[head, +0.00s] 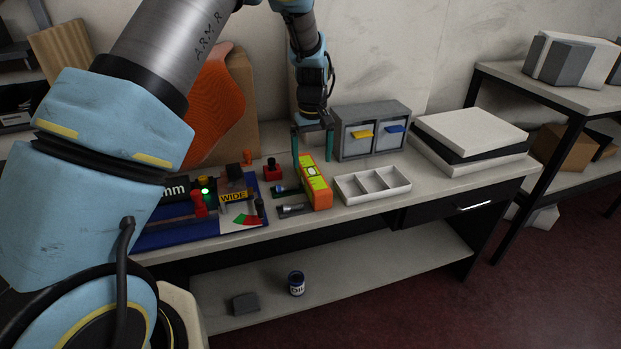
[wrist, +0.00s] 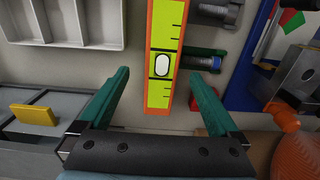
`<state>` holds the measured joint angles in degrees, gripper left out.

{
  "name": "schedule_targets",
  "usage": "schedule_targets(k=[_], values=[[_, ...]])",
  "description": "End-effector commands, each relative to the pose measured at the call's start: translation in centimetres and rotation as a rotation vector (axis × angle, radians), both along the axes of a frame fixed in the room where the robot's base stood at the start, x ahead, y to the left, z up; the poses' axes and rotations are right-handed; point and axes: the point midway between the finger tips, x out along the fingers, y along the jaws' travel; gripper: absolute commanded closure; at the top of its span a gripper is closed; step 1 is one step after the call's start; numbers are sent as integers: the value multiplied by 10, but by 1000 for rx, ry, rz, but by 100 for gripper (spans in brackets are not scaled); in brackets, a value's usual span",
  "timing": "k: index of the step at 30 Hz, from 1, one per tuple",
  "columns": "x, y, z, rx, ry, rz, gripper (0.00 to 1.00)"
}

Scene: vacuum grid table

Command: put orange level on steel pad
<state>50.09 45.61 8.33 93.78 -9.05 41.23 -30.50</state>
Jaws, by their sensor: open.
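The orange level (head: 316,184) has a yellow-green face with a vial and lies on the table, left of the white divided tray. It also shows in the wrist view (wrist: 164,92). My gripper (head: 312,152) is open and empty, at the level's far end. In the wrist view my gripper (wrist: 159,77) has one teal finger on each side of the level's near end in that picture, with gaps. Whether the fingers are at the level's height I cannot tell. A grey plate under a bolt (wrist: 215,12) may be the steel pad; I cannot confirm it.
The white divided tray (head: 373,185) is right of the level. A grey drawer unit (head: 371,129) stands behind, with white and black boxes (head: 470,137) at right. A red button block (head: 272,170) and a blue mat (head: 175,238) with tools are left. The lower shelf holds a can (head: 296,284).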

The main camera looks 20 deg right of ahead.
Motion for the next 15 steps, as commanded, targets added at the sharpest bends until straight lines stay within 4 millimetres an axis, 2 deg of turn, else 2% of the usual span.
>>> schedule_targets(k=[9,15], values=[[-3,4,-40,3,3,0,3],[-3,4,-52,0,0,0,3]])
